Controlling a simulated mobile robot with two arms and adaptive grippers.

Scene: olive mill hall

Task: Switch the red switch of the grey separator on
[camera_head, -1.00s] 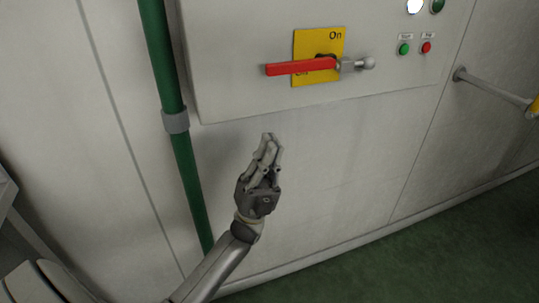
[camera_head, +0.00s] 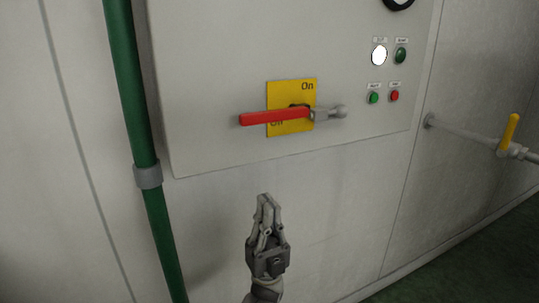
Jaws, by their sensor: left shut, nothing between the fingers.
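The red switch (camera_head: 272,117) is a lever handle on a yellow plate (camera_head: 307,98) on the grey separator's panel (camera_head: 215,60). The plate reads "On" at its top right and "Off" at its lower left, partly covered by the handle. The handle points left, nearly level, with a grey metal arm and knob (camera_head: 338,110) on its right side. My left gripper (camera_head: 265,198) is below the switch and the panel's lower edge, pointing up. It is shut and empty, apart from the handle. My right gripper is not in view.
Right of the switch are a green button (camera_head: 374,97), a red button (camera_head: 395,96), a white lamp (camera_head: 379,55) and a dark green one (camera_head: 401,55). A green pipe (camera_head: 132,90) runs down the left. A pipe with a yellow lever (camera_head: 509,131) juts out at right.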

